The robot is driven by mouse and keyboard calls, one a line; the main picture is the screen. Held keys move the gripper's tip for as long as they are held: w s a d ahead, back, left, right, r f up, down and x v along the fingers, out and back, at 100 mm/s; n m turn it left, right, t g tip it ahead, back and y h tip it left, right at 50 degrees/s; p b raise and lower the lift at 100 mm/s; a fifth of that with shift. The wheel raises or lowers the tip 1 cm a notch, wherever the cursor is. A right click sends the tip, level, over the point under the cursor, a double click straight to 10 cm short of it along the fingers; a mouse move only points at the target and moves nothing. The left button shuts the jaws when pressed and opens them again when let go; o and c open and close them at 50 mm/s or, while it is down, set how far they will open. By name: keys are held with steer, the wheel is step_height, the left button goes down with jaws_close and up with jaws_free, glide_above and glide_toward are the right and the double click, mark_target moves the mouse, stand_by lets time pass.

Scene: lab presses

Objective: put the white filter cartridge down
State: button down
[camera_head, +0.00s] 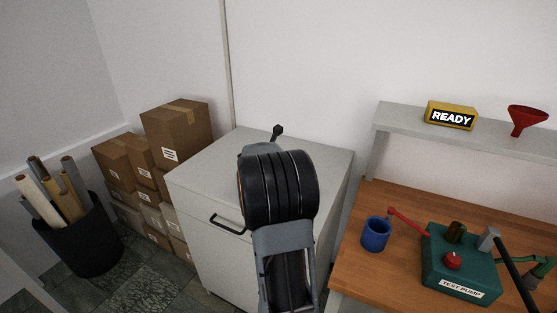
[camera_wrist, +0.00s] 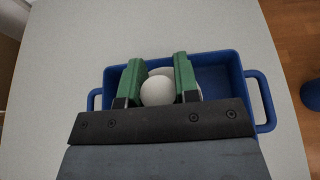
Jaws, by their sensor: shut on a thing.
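The white filter cartridge (camera_wrist: 157,92) shows in the wrist view as a rounded white end between the green fingers of my gripper (camera_wrist: 158,66). My gripper is shut on it. A blue bin (camera_wrist: 258,102) with a handle at each side lies below and around the fingers in the picture. A pale patch shows just beyond the cartridge's end; I cannot tell whether it belongs to the cartridge. The cartridge's lower part and its height above the bin floor cannot be made out. In the head view my arm hides the gripper, the cartridge and the bin.
The bin stands on a pale cabinet (camera_head: 205,165) with bare top around it. To the right, a wooden bench (camera_head: 360,275) holds a blue cup (camera_head: 376,234) and a green test pump (camera_head: 460,265). Cardboard boxes (camera_head: 176,135) and a dark basket of rolls (camera_head: 85,240) stand left.

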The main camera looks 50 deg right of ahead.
steer(key=shift+f, duration=0.35)
steer(key=shift+f+b, duration=0.15)
steer(key=shift+b, duration=0.15)
steer(key=c, duration=0.9)
jaws_free()
steer(key=shift+o, duration=0.2)
